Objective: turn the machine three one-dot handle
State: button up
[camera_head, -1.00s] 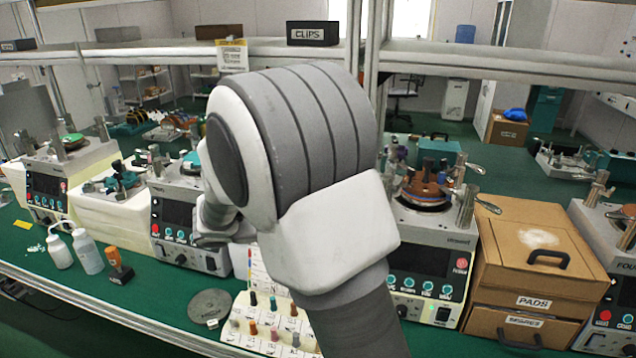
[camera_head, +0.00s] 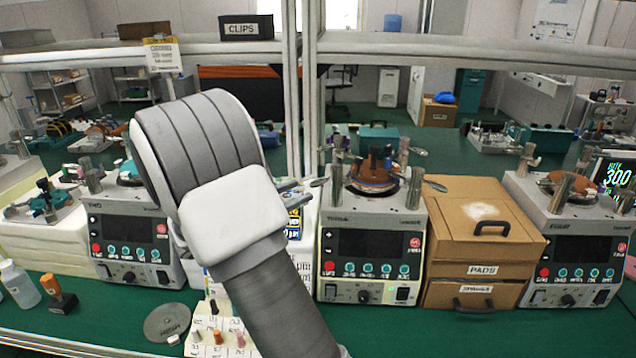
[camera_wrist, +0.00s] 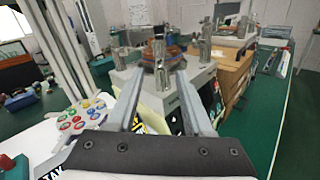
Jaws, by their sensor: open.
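Machine three (camera_head: 371,240) is the white lapping machine at the centre of the head view, with a dark screen and a brown-orange disc on top. Metal posts and lever handles stand around the disc, one lever at the left (camera_head: 319,183) and one at the right (camera_head: 436,186). The dot marks are too small to make out. My gripper (camera_head: 298,193) shows partly from behind my arm, left of the machine. In the wrist view my gripper (camera_wrist: 159,76) is open and empty, its fingers pointing at the machine's top (camera_wrist: 150,72); I cannot tell the gap.
A cardboard drawer box (camera_head: 480,240) stands right of machine three, with another machine (camera_head: 570,240) beyond. Machine two (camera_head: 130,240) stands left, partly behind my arm. A shelf rail (camera_head: 420,50) crosses above. Small pegs (camera_head: 217,337), a grey disc (camera_head: 167,323) and bottles (camera_head: 18,283) stand in front.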

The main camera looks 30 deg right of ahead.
aim_at(318, 183)
jog(key=d, duration=0.4)
jog(key=w+d, duration=0.1)
jog(key=d, duration=0.2)
grip_shut()
dwell(1.3)
